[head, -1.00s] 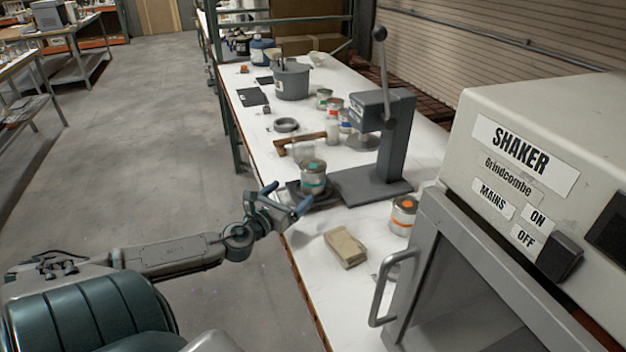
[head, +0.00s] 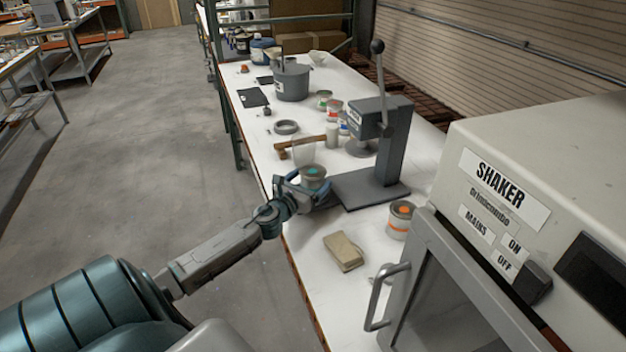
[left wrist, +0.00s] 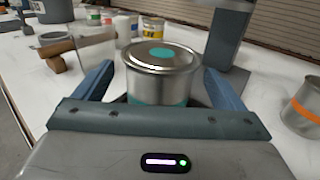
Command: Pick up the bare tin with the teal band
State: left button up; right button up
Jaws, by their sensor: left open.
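The bare tin with the teal band (head: 312,176) stands upright by the near left end of the press base. In the left wrist view the tin (left wrist: 162,72) has a teal spot on its lid and a teal band low on its side, partly hidden by the gripper body. My left gripper (head: 308,188) is open, with its blue fingers on either side of the tin. In the left wrist view the left gripper's fingers (left wrist: 162,85) show gaps to the tin. My right gripper is not in view.
A grey lever press (head: 385,150) stands just right of the tin. A tin with an orange band (head: 400,222) and a tan block (head: 343,251) are nearer on the white table. The shaker (head: 500,230) fills the right.

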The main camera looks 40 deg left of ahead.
pick_arm(q)
jog(key=shift+w, duration=0.2)
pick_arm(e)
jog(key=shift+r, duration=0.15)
pick_arm(q)
jog(key=shift+c, duration=0.4)
jog(key=c, duration=1.1)
jog(key=shift+c, duration=0.7)
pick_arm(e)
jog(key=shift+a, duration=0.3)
pick_arm(q)
jog(key=shift+r, duration=0.25)
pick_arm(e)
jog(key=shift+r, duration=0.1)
